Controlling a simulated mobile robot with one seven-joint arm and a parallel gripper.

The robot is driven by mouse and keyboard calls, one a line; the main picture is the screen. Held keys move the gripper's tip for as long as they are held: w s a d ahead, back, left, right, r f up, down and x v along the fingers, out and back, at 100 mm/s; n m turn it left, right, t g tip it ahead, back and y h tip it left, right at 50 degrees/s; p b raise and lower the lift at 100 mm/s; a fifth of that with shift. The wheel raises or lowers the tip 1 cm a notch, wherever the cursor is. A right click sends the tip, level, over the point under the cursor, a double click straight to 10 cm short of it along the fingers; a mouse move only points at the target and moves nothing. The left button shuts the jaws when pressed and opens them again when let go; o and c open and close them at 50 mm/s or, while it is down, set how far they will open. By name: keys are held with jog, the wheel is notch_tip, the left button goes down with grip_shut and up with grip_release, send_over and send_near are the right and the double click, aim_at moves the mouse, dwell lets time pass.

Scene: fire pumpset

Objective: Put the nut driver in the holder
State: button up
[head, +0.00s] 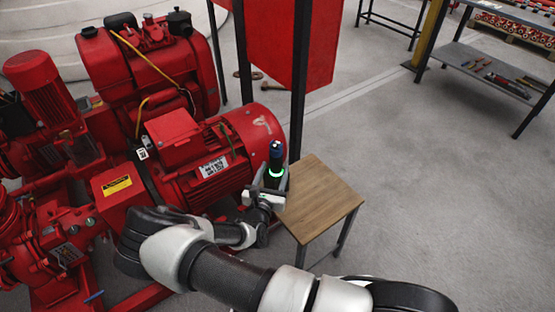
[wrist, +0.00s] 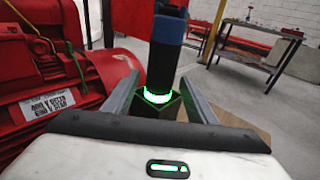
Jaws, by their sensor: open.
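The nut driver (head: 276,154) is upright, with a dark handle and a blue band near its top. My gripper (head: 271,188) is by the left edge of the small wooden table. My gripper (wrist: 160,88) is open, one finger on each side of the driver, with visible gaps.
The small wooden table (head: 318,198) has a bare top. A red motor and pump set (head: 215,155) stands close on the left. A dark post and red panel (head: 290,45) rise behind. A workbench with tools (head: 490,68) stands far right; the floor between is clear.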

aim_at(275, 170)
jog(key=v, duration=0.5)
jog(key=shift+s+p, duration=0.1)
jog(key=shift+p, duration=0.25)
dwell(0.9)
